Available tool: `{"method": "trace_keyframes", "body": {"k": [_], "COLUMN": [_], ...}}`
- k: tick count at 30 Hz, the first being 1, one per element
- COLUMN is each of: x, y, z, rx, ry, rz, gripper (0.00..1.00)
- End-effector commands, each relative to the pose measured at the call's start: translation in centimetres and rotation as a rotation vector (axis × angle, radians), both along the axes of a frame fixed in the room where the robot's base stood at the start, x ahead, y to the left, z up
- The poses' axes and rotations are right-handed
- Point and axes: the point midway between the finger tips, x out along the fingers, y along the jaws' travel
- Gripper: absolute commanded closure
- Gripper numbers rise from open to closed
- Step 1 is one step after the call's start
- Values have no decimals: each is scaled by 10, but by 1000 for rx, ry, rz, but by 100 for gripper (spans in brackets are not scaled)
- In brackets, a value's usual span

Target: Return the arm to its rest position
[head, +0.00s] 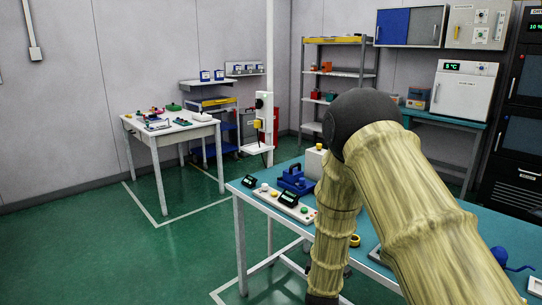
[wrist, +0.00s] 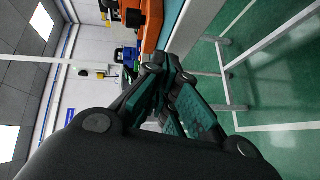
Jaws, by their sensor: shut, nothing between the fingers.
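My arm, with a bamboo-like surface and a dark elbow, fills the right half of the head view. It rises to the elbow and then drops in front of the teal-topped table (head: 262,182). My gripper is outside the head view. In the wrist view my gripper (wrist: 163,66) shows with its dark green fingers drawn together and nothing between them. That view is turned on its side, with a teal table edge (wrist: 190,30) beside the fingertips. Whether the fingers touch anything there is unclear.
The teal table carries a panel with buttons (head: 290,206), a blue case (head: 296,180) and a yellow ring (head: 354,240). A white table (head: 150,131) with small parts stands at the back left. Green floor at left is free.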

Motion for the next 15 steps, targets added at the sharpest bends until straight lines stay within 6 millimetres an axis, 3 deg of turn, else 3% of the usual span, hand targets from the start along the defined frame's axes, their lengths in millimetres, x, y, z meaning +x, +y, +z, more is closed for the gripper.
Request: {"method": "trace_keyframes", "body": {"k": [8,11,15], "x": [-49,-80,-142], "y": [-14,-21,-32], "z": [-64,-96,-147], "rx": [188,292,470], "ry": [156,241,393], "rz": [-27,-56,-136], "gripper": [100,100,100]}}
